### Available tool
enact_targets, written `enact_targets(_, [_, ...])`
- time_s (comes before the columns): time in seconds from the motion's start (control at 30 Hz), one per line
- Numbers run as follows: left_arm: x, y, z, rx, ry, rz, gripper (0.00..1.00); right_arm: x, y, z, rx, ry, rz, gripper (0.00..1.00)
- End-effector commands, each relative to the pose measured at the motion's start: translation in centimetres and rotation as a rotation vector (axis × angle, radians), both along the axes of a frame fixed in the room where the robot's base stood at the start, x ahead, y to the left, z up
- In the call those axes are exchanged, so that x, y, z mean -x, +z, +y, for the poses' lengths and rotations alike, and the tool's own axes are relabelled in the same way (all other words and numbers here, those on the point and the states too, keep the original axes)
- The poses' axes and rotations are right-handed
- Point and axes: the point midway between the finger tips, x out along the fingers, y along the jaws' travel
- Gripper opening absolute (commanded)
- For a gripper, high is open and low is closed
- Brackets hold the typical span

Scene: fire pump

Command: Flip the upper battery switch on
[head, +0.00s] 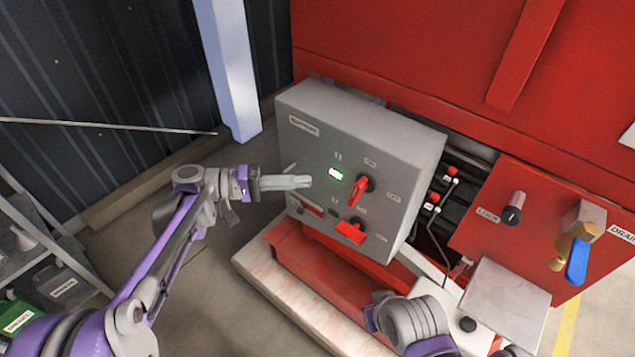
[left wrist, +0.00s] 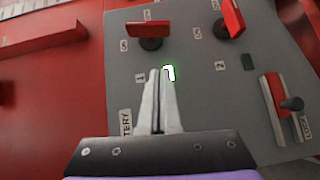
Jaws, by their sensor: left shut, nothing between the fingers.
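The grey battery panel (head: 300,150) carries two red rotary switches. The upper switch (head: 360,188) has its handle turned roughly upright along the panel. The lower switch (head: 351,232) has its handle lying across the panel. A green indicator (head: 336,174) marked 1 is lit beside the upper switch. In the left wrist view are the upper switch (left wrist: 147,29), lower switch (left wrist: 232,18), lit indicator (left wrist: 170,73) and dark indicator 2 (left wrist: 249,62). My left gripper (head: 308,181) is shut and empty, left of the lit indicator and apart from the upper switch; its fingertips (left wrist: 159,75) show beside that indicator.
A lever in a red slot (left wrist: 280,100) sits on the panel. Right of the panel are batteries with red caps (head: 434,197), a red box (head: 500,230) with a knob, and a blue-handled drain valve (head: 577,260). A shelf (head: 40,245) stands at left.

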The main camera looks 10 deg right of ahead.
Motion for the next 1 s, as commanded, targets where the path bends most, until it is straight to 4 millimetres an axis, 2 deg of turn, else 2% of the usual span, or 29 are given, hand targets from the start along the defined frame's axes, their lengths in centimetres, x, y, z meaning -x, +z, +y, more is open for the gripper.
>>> enact_targets(0.1, [-0.3,0.3,2.5,-0.001,0.003,0.0,0.0,0.0,-0.1,0.0,0.0,0.0,0.0,0.0])
enact_targets(0.3, [-0.5,0.6,4.7,0.0,0.0,0.0,0.0,0.0,-0.1,0.0,0.0,0.0,0.0,0.0])
enact_targets(0.47, [-0.6,0.7,5.2,0.0,0.0,0.0,0.0,0.0,-0.1,0.0,0.0,0.0,0.0,0.0])
enact_targets(1.0, [-0.1,0.8,5.1,-0.028,0.007,0.003,0.0,0.0,0.2,0.0,0.0,0.0,0.0,0.0])
